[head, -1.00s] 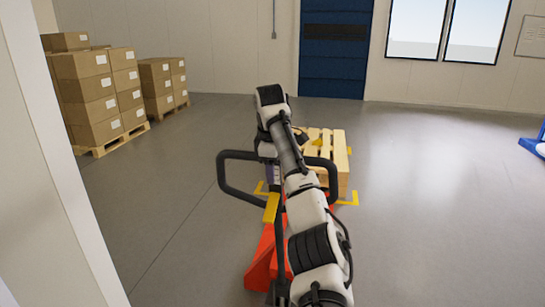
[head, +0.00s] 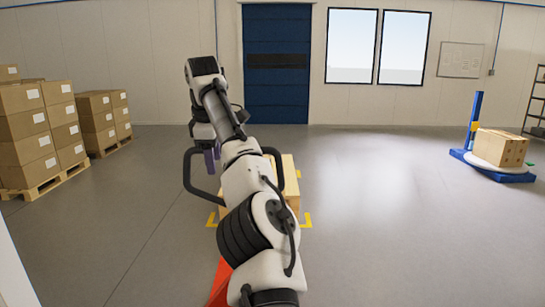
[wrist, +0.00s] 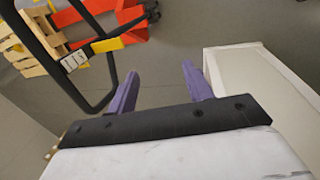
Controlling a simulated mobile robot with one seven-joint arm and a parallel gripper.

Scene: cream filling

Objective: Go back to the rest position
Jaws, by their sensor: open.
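My gripper (wrist: 160,70) shows in the wrist view with two purple fingers spread apart and nothing between them. In the head view the purple fingers (head: 210,160) hang below the far end of my white and black arm, partly hidden by it. The arm stretches forward from the bottom of the picture. In the wrist view the fingers are clear of the black loop handle (wrist: 108,62) at left and the pale box-like block (wrist: 225,75) at right.
A wooden pallet (head: 292,185) stands on yellow floor marks, partly behind my arm. A red-orange frame (head: 219,283) lies below it. Stacked cartons (head: 25,135) stand at left. A blue wrapping machine (head: 475,110) with a carton (head: 499,148) is at right. The floor between is open.

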